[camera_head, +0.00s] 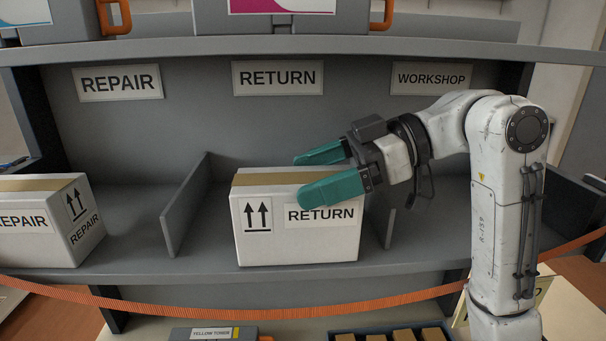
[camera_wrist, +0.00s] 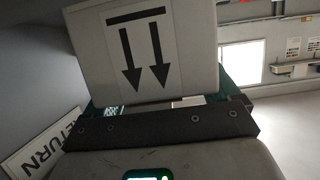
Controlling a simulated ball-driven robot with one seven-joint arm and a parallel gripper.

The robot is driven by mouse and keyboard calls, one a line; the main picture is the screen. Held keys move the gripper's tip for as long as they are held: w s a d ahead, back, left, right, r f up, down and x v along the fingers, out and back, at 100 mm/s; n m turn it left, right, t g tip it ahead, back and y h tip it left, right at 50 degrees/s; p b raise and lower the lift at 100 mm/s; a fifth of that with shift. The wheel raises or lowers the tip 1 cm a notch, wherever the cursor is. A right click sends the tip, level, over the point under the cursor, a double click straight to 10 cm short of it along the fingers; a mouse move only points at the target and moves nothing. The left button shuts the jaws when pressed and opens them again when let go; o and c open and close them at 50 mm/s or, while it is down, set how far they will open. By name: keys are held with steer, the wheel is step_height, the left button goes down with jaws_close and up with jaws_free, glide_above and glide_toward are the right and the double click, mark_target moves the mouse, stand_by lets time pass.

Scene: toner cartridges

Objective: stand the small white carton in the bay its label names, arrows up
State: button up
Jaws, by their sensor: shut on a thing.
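The small white carton (camera_head: 296,235) has a tan tape strip on top, a RETURN label and two up arrows on its front. It is upright between the dividers of the middle bay, under the RETURN sign (camera_head: 278,77), near the shelf's front edge. I cannot tell whether its base touches the shelf. My gripper (camera_head: 303,180) reaches in from the right, its green fingers shut on the carton's upper part, one in front and one behind. In the wrist view the carton (camera_wrist: 150,50) fills the top, its side arrows pointing down in that picture.
Another white carton (camera_head: 45,222), labelled REPAIR, stands in the left bay under the REPAIR sign (camera_head: 118,82). Dividers (camera_head: 187,205) flank the middle bay. The WORKSHOP sign (camera_head: 431,78) marks the right bay, partly hidden by my arm. An orange strap (camera_head: 230,309) crosses below the shelf.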

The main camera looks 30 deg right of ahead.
steer(key=shift+d, duration=0.25)
steer(key=shift+a, duration=0.1)
steer(key=o, duration=1.7)
steer(key=shift+w+f, duration=0.1)
steer(key=shift+r, duration=0.25)
steer(key=p+v, duration=0.2)
steer(key=v, duration=0.5)
steer(key=shift+p, duration=0.3)
steer(key=shift+f, duration=0.1)
